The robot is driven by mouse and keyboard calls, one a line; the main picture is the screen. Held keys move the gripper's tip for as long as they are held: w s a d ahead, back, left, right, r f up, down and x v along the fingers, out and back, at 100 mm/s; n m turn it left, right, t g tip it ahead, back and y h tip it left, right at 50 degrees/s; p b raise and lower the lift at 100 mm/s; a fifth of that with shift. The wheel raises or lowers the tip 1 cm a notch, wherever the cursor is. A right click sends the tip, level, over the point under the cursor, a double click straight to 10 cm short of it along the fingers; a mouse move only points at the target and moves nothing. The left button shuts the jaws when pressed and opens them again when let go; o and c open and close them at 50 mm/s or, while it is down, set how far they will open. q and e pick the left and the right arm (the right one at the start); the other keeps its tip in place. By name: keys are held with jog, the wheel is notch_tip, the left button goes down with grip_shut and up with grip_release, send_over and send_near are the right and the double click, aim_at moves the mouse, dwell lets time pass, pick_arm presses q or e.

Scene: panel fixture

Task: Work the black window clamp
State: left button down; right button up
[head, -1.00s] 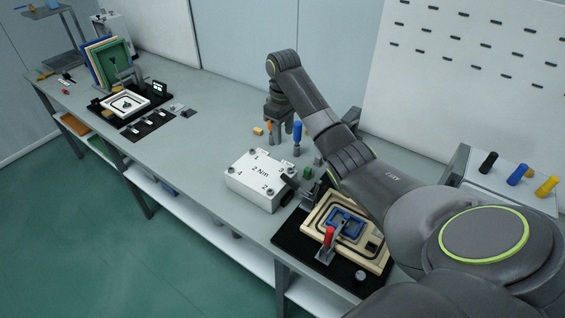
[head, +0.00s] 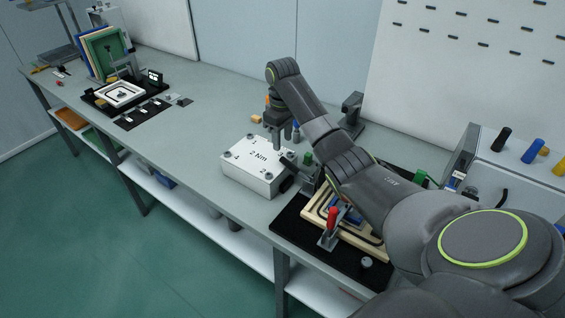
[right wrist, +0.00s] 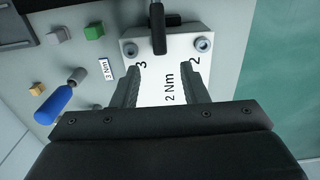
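The handle also shows at the top of the right wrist view (right wrist: 158,28), beyond my fingertips. The fixture has a black base (head: 300,241) and a beige panel (head: 350,236), partly hidden by my right arm. A red-handled clamp (head: 332,220) stands upright on its near side. My right gripper (head: 284,138) is open and empty above the far side of the white block; its spread fingers show in the right wrist view (right wrist: 160,84).
The white block marked 2 Nm (head: 250,172) stands left of the fixture. A blue-handled tool (right wrist: 54,104) and small green (right wrist: 94,31) and orange pieces lie nearby. A second fixture (head: 121,94) sits far left. The bench (head: 200,115) between is mostly clear.

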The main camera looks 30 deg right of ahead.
aim_at(283, 157)
notch_tip(283, 157, down, 7)
jog(key=shift+f+p, duration=0.15)
jog(key=shift+p, duration=0.15)
grip_shut()
dwell(0.3)
